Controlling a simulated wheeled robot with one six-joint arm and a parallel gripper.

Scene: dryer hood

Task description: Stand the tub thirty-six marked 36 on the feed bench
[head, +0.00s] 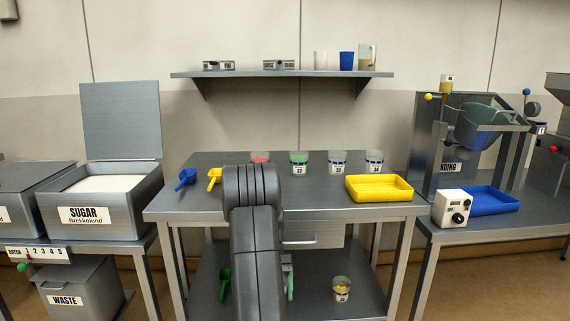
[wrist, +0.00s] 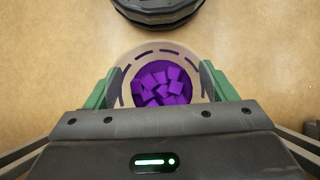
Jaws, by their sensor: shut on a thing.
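My gripper (wrist: 157,80) is shut on a clear round tub of purple cubes (wrist: 160,87), with one green finger at each side of it. I look down into the tub over bare floor; no number shows on it from above. In the head view my arm hides most of the gripper and the tub. A steel bench (head: 330,211) stands ahead with a drawer and a lower shelf. Along its back are a tub with red contents (head: 260,157), a tub marked 32 (head: 299,163), one marked 33 (head: 337,163) and one marked 34 (head: 374,163). I cannot tell which bench is the feed bench.
A yellow tray (head: 379,188) and blue and yellow scoops (head: 186,179) lie on the bench. A tub with yellow contents (head: 342,289) stands on its lower shelf. The sugar bin (head: 100,200) is left; a machine (head: 470,145) and blue tray (head: 490,200) are right. The bench's middle front looks clear.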

